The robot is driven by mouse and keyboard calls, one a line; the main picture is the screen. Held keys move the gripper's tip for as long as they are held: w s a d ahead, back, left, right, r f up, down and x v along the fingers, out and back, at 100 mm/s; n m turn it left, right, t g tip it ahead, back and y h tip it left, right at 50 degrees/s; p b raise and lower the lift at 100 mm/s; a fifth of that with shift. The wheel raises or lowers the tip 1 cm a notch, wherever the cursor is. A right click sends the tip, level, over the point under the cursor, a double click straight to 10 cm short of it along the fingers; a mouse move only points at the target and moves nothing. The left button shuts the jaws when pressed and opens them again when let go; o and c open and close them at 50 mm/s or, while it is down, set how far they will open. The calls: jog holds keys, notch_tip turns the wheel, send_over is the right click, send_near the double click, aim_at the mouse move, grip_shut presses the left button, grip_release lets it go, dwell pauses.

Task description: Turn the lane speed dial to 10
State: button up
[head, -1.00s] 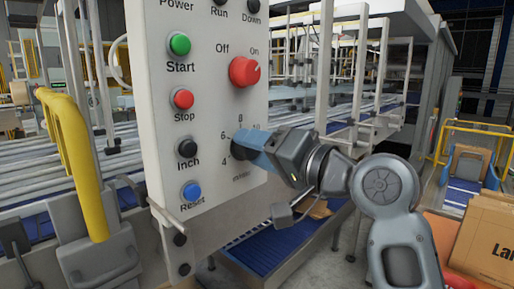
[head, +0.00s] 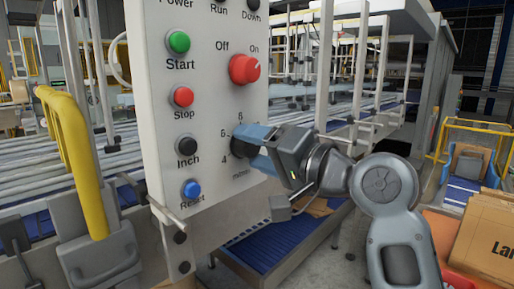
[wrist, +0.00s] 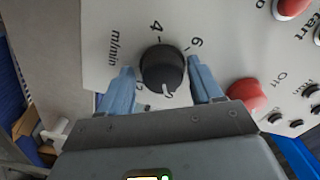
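The lane speed dial is a black round knob (wrist: 163,66) low on the pale control panel. In the head view the dial (head: 240,146) is partly covered by my gripper (head: 262,147). In the wrist view my gripper (wrist: 160,70) is open, its two blue fingers on either side of the dial. A gap shows at the left finger; the right finger is very close, and I cannot tell if it touches. The dial's white mark points down in the wrist view, past the 6, beside a partly hidden numeral I cannot read.
The panel (head: 210,100) also carries the red On/Off knob (head: 244,69) above the dial, and Start (head: 179,42), Stop (head: 183,97), Inch and Reset (head: 191,189) buttons at its left. A yellow rail (head: 75,160) stands left; a carton (head: 485,235) is right.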

jog(key=shift+o, duration=0.8)
jog(key=shift+r, duration=0.1)
jog(key=b+v, duration=0.2)
jog(key=v, duration=0.5)
jog(key=shift+s+d, duration=0.25)
jog(key=shift+d, duration=0.1)
